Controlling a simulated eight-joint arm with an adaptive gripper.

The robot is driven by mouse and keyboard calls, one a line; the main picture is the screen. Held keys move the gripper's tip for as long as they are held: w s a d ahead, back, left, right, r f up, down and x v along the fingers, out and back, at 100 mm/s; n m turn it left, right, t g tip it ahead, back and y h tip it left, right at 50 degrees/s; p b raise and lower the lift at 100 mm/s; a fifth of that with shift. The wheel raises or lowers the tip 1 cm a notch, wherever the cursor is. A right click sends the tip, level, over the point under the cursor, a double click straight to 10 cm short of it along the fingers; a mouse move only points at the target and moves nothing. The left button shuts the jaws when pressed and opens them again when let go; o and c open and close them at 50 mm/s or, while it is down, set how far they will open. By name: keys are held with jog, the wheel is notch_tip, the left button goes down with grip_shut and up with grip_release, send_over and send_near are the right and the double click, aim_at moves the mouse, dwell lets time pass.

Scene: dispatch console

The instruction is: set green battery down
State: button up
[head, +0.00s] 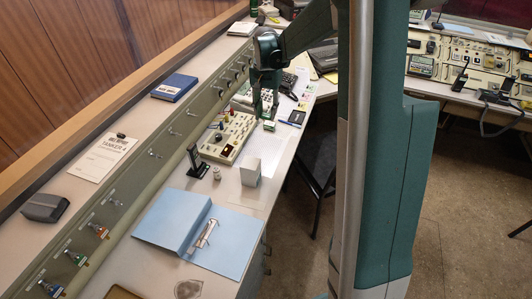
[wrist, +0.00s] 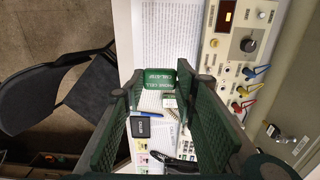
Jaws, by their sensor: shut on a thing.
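The green battery (wrist: 161,79) is a small green block with pale lettering, between the fingertips of my gripper (wrist: 161,92) in the wrist view. In the head view, my gripper (head: 266,115) points down over the long console desk, and the battery (head: 269,126) shows at its tips. My gripper is shut on the battery. The battery is over or on the desk beside a printed sheet (wrist: 165,35); I cannot tell if it touches the surface.
A control panel (head: 228,136) with knobs and coloured plugs lies left of my gripper. A dark notebook or device (head: 297,117) is to the right. A black chair (wrist: 75,90) stands off the desk edge.

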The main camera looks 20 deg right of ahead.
send_over(266, 152)
notch_tip(266, 152, down, 10)
jog(key=shift+f, duration=0.15)
dwell(0.3)
jog(key=shift+f+b, duration=0.6)
jog(key=shift+f, duration=2.4)
jog(key=shift+f+b, duration=0.4)
jog(key=shift+f, duration=1.5)
jog(key=shift+f, duration=0.15)
jog(key=o, duration=0.9)
jog(key=shift+c, duration=0.2)
